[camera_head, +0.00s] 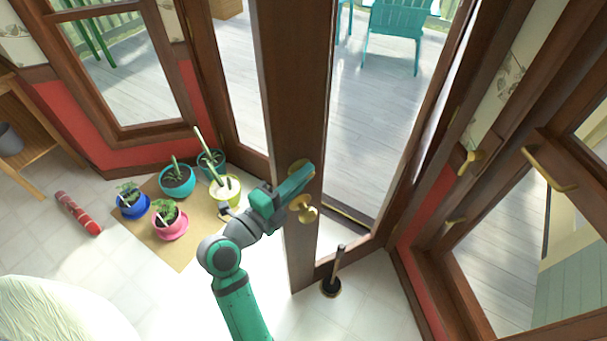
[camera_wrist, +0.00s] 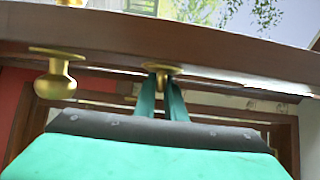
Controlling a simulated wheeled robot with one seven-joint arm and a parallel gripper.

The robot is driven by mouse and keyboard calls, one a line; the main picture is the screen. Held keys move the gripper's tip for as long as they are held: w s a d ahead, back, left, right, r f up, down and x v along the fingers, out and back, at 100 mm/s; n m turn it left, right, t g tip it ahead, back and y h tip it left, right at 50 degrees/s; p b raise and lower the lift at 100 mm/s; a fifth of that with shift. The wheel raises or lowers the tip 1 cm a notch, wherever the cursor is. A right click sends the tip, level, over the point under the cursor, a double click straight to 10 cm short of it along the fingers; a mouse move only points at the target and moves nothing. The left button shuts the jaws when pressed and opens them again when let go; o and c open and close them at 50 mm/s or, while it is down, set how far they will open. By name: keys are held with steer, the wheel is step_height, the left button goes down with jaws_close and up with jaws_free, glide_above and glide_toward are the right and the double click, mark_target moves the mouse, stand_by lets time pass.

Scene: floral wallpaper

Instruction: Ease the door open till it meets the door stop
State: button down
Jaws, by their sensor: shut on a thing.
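The brown wooden door with glass panes (camera_head: 287,120) stands ajar in the middle of the head view, its broad stile nearest me. My gripper (camera_head: 300,178) is shut on the brass door handle, mostly hidden by the fingers. In the wrist view my green fingers (camera_wrist: 163,95) close around the brass handle (camera_wrist: 160,67). A round brass knob (camera_head: 307,213) sits just below it on the door; a brass knob also shows at left in the wrist view (camera_wrist: 56,82). A thin upright post on a round black base (camera_head: 331,287), seemingly the door stop, stands on the floor beside the door's bottom, apart from my gripper.
Several potted plants (camera_head: 177,180) stand on a tan mat (camera_head: 187,252) left of the door. A red cylinder (camera_head: 78,213) lies on the tiles. A wooden shelf (camera_head: 50,150) is at far left, a pale rounded object (camera_head: 50,312) at lower left. Brass-handled window frames (camera_head: 550,170) flank the right.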

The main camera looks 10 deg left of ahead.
steer(key=shift+d, duration=0.2)
steer(key=c, duration=1.8)
jaws_free()
steer(key=shift+a, duration=0.1)
steer(key=shift+s+a, duration=0.15)
steer(key=v, duration=1)
steer(key=shift+s, duration=0.2)
